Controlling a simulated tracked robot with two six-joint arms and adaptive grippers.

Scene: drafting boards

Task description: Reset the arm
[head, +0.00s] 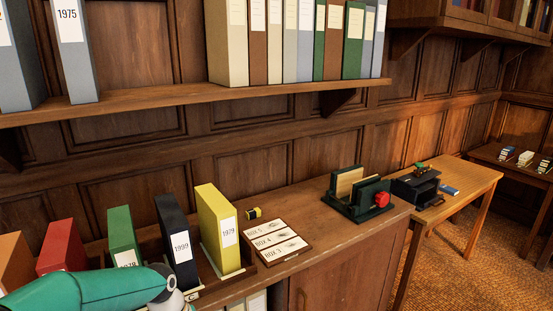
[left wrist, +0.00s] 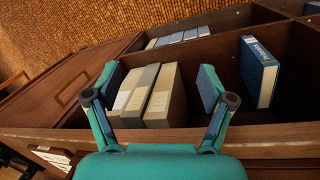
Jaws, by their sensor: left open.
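My left gripper (left wrist: 160,90) is open in the left wrist view, its two fingers spread wide with nothing held between them. Grey and beige binders (left wrist: 163,98) stand in a wooden compartment and appear between the fingers, partly hidden by the left one. I cannot tell how far the fingertips are from them. A blue binder (left wrist: 259,72) stands apart to the right of the fingers. In the head view my teal left arm comes in at the bottom left, and its gripper is out of the picture. My right gripper is in neither view.
On the cabinet top stand upright binders, including a black one (head: 177,241) and a yellow one (head: 219,229), close to my left arm. A box-label tray (head: 272,259) and a dark green holder (head: 359,206) are further right. A wall shelf (head: 190,98) with binders runs above.

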